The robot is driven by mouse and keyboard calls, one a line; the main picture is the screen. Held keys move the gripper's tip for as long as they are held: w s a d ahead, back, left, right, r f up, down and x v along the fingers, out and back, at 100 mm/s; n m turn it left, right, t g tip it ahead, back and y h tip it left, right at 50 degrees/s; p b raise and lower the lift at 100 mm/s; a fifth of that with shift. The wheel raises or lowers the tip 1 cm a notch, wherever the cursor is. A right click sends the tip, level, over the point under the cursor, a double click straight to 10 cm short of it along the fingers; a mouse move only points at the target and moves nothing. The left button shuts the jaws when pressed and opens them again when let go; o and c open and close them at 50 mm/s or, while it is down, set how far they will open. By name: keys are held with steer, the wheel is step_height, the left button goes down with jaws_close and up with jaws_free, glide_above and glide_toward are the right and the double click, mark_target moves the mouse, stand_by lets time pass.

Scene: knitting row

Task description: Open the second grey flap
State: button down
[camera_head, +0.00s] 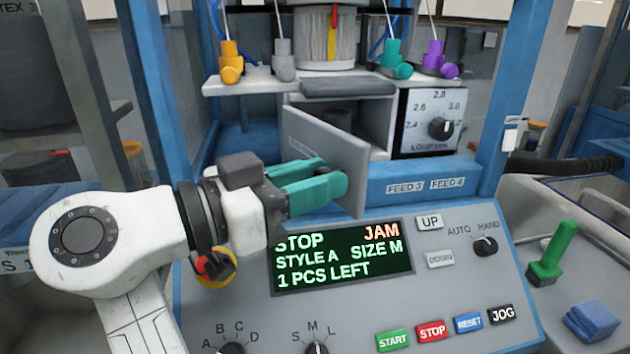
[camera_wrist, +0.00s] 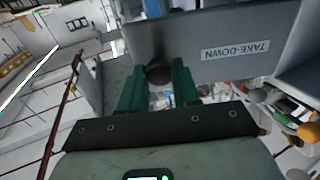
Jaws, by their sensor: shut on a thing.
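A grey flap (camera_head: 322,140) stands swung out at an angle from the machine's front in the head view, with part of the opening (camera_head: 372,115) showing behind it. In the wrist view the grey flap (camera_wrist: 205,28) fills the top and carries a label reading TAKE-DOWN. My gripper (camera_head: 335,184) has green fingers and is at the flap's lower part. In the wrist view my gripper (camera_wrist: 158,78) is shut on a dark round knob (camera_wrist: 159,73) on the flap. The fingers hide most of the knob.
Below the flap is a control panel (camera_head: 340,318) whose display (camera_head: 342,256) reads STOP, JAM. A dial box (camera_head: 430,122) stands to the right. A blue post (camera_head: 150,90) rises close to my arm on the left.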

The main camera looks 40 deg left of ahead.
mark_target(345, 144)
steer(key=c, duration=0.8)
jaws_free()
steer(key=shift+r, duration=0.45)
step_height(345, 144, up, 3)
steer(key=shift+s+d+f, duration=0.1)
steer(key=shift+f, duration=0.05)
steer(key=s+d+r, duration=0.2)
steer(key=s+r, duration=0.1)
steer(key=s, duration=0.1)
steer(key=s+d+r, duration=0.2)
steer(key=s+r, duration=0.1)
steer(key=s, duration=0.1)
steer(key=s+d+r, duration=0.3)
steer(key=shift+s+r+b, duration=0.15)
steer(key=shift+s+b, duration=0.15)
steer(key=shift+s, duration=0.1)
steer(key=shift+c, duration=0.3)
